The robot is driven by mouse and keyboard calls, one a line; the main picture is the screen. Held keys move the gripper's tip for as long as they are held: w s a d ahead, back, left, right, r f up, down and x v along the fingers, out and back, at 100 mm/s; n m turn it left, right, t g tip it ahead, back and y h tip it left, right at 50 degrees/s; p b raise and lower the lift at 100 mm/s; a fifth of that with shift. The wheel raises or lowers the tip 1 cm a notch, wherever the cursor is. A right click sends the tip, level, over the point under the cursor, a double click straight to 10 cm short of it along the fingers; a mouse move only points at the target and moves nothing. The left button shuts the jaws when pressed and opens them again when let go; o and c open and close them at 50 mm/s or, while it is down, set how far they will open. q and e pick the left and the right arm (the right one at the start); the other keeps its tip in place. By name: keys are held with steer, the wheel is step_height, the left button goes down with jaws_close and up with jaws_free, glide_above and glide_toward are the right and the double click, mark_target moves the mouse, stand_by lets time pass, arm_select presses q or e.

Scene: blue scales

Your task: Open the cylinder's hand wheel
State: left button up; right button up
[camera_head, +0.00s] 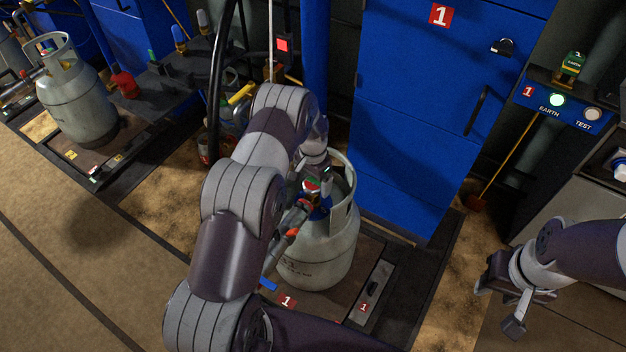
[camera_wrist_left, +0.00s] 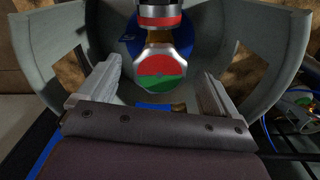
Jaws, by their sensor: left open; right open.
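The grey gas cylinder (camera_head: 322,258) stands upright on a scale at the middle of the head view, with a collar around its top. Its hand wheel (camera_wrist_left: 166,68) has a red and green face and sits inside the collar. A small part of the wheel also shows in the head view (camera_head: 311,184). My left gripper (camera_wrist_left: 160,77) is open, with one finger on each side of the wheel and visible gaps between; contact is not seen. My left arm hides part of the cylinder in the head view. My right gripper (camera_head: 500,301) is open and empty at the lower right.
A blue cabinet (camera_head: 415,120) marked 1 stands just behind the cylinder. A second grey cylinder (camera_head: 78,105) stands on another scale at the left. A black hose (camera_head: 217,80) hangs left of my arm. An earth/test panel (camera_head: 556,108) is at the right.

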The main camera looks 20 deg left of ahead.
arm_select(q)
steer(key=c, duration=1)
steer(key=shift+c, duration=0.2)
